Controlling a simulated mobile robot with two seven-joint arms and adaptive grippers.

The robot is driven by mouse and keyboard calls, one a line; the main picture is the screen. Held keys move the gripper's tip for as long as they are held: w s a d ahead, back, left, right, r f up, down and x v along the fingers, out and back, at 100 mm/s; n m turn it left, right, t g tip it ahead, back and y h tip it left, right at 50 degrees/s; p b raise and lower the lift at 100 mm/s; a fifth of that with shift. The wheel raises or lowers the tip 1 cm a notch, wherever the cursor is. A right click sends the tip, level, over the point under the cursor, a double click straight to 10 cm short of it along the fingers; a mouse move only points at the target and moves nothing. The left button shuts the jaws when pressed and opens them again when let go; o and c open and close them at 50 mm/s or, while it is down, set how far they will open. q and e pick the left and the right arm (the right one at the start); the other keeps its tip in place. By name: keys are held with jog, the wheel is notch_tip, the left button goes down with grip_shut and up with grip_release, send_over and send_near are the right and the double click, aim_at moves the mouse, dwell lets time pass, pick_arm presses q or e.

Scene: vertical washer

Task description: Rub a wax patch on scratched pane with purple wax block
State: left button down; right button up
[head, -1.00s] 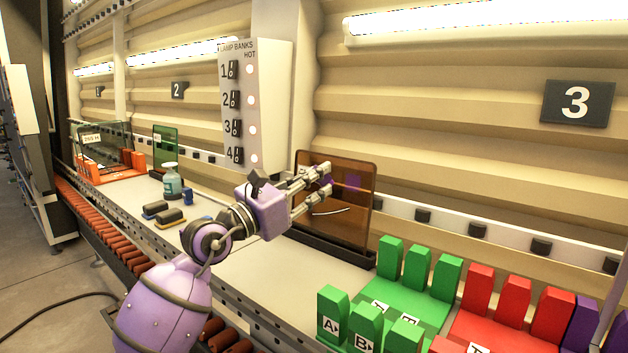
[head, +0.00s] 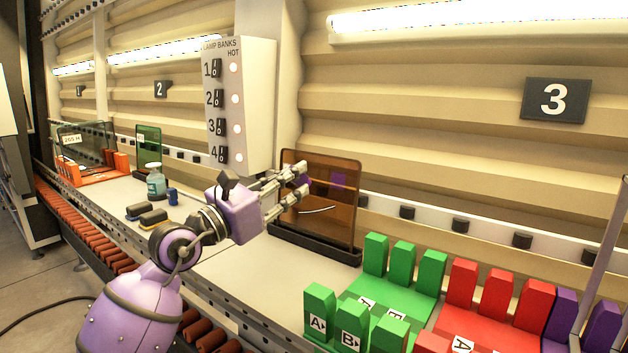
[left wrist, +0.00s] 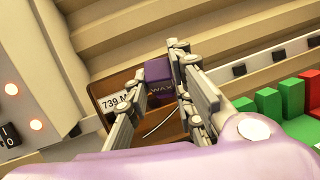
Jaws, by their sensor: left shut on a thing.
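The scratched pane (head: 340,222) is a brown see-through sheet standing upright in a dark holder. A pale curved scratch (head: 318,210) crosses its lower middle. A purple square patch (head: 338,180) shows on its upper right part. My left gripper (head: 301,181) is in front of the pane's upper left part. In the left wrist view its fingers are shut on the purple wax block (left wrist: 159,76), which is marked "WAX". The pane (left wrist: 109,88) is behind the block there, with a "739 M" label (left wrist: 115,103). I cannot tell whether the block touches the pane. My right gripper is not in view.
Green blocks (head: 375,254) and red blocks (head: 462,282) fill the bench front right. A lamp panel (head: 238,110) stands behind. A roller track (head: 100,247) runs along the front.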

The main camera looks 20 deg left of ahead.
aim_at(307, 177)
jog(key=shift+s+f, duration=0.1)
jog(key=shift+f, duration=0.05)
pick_arm(q)
jog(key=shift+w+d+f, duration=0.1)
jog(key=shift+w+d, duration=0.1)
jog(key=shift+w, duration=0.3)
jog(key=shift+w+d+f, duration=0.1)
jog(key=shift+w+d, duration=0.05)
jog(key=shift+w, duration=0.3)
jog(key=w, duration=0.1)
jog(key=w+d, duration=0.1)
jog(key=w, duration=0.1)
jog(key=shift+w+d+f+b, duration=0.15)
jog(key=shift+w+f+b, duration=0.1)
jog(key=shift+w+b, duration=0.15)
jog(key=shift+w+d+f, duration=0.1)
jog(key=shift+w+d, duration=0.3)
jog(key=shift+w, duration=0.45)
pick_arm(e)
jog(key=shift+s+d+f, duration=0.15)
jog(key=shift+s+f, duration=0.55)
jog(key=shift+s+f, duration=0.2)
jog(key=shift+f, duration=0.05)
pick_arm(q)
jog(key=shift+w+d, duration=0.15)
jog(key=shift+w, duration=0.35)
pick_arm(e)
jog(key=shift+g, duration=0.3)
